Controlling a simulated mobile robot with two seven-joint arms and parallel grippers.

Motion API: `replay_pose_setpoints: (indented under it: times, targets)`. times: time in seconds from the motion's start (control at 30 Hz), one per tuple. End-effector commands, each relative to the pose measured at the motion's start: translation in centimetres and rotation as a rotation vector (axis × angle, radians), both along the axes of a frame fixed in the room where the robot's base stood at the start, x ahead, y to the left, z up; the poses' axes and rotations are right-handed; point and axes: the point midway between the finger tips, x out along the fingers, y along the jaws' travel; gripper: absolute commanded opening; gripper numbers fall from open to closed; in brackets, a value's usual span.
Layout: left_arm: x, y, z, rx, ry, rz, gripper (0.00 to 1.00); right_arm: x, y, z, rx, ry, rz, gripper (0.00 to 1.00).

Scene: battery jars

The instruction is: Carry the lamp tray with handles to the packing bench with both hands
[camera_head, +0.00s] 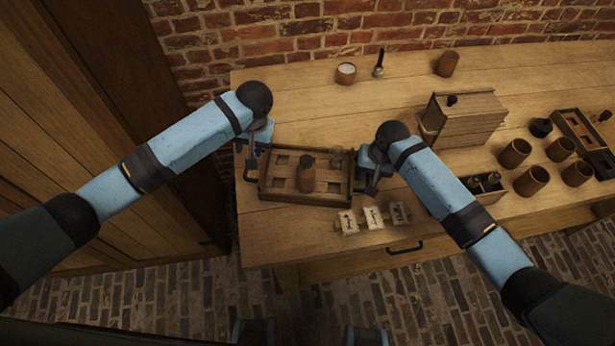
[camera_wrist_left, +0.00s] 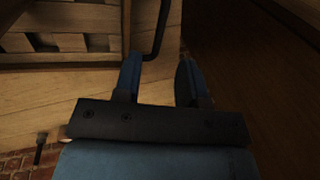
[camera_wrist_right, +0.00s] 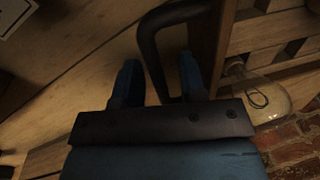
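The wooden lamp tray (camera_head: 304,200) lies on the bench top at the left, with square openings and a dark handle at each end. A brown jar (camera_head: 306,174) stands in its middle. My left gripper (camera_head: 251,163) is at the left end. In the left wrist view its fingers are open and apart, with the dark handle (camera_wrist_left: 160,30) just ahead of them. My right gripper (camera_head: 371,182) is at the right end. In the right wrist view its fingers are open, and the handle (camera_wrist_right: 150,48) passes between them. I cannot tell if either gripper touches.
Three paper cards (camera_head: 373,217) lie in front of the tray. A wooden box (camera_head: 462,120), several brown cups (camera_head: 532,181) and a dark case (camera_head: 582,132) stand to the right. A brick wall (camera_head: 300,30) is behind.

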Motion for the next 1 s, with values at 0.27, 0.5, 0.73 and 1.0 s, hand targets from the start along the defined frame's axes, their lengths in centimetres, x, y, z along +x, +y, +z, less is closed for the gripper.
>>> replay_pose_setpoints:
  times: [0.27,0.5,0.73,1.0]
  targets:
    - [0.0,-0.5,2.5,0.001,0.001,0.0,0.38,0.0,0.0,0.2,0.0,0.0,0.0,0.38]
    - [0.0,-0.5,2.6,0.001,0.001,0.0,0.38,0.1,-0.7,3.8,0.001,-0.004,0.0,0.38]
    - [0.0,-0.5,2.6,0.001,0.001,0.0,0.38,0.0,-1.6,8.5,0.001,-0.003,0.0,0.38]
    - [0.0,-0.5,2.6,0.001,0.001,0.0,0.38,-0.1,-2.2,11.6,0.001,-0.001,0.0,0.38]
